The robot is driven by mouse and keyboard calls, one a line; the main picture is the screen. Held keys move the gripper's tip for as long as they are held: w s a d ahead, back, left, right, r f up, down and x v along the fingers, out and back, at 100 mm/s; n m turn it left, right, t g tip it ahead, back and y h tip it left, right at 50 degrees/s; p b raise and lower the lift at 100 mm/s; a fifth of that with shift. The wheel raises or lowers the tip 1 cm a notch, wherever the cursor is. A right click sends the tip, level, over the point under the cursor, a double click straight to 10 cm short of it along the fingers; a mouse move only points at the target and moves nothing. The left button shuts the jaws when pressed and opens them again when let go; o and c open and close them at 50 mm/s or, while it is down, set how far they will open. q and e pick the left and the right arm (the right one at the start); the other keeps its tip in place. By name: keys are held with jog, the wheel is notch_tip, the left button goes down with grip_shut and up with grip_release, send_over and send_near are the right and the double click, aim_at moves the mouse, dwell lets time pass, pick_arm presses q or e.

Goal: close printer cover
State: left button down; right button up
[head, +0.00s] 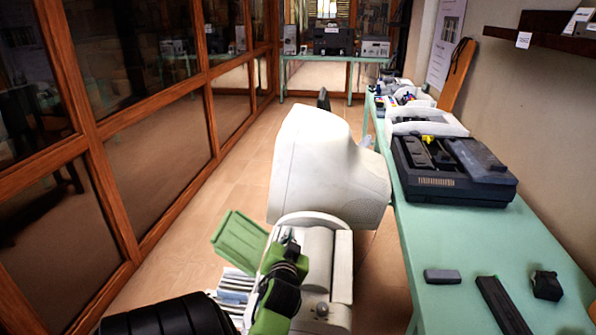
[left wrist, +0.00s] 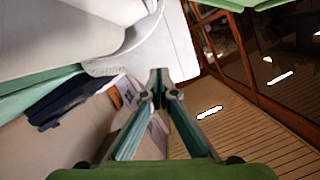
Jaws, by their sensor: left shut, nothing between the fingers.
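On the green table stands a black boxy machine (head: 458,185), which looks like the printer. Its top shows dark inner parts and a yellow piece. A dark grey flat panel (head: 478,158) sits tilted at its right side and looks like the cover. My left gripper (head: 290,240) is low in the middle of the head view, to the left of the table and well apart from the machine. In the left wrist view its fingers (left wrist: 160,84) meet at the tips with nothing between them. My right gripper is not in view.
A dark block (head: 442,276), a long black bar (head: 503,305) and a small black box (head: 546,285) lie on the near table (head: 425,232). A white machine (head: 425,121) stands behind the black one. Wood-framed glass panels line the left. Floor (head: 185,215) beside them is clear.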

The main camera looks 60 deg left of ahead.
pick_arm(q)
jog(key=shift+s+a+f+n, duration=0.25)
jog(key=shift+s+f+n, duration=0.05)
jog(key=shift+f, duration=0.2)
jog(key=shift+r, duration=0.1)
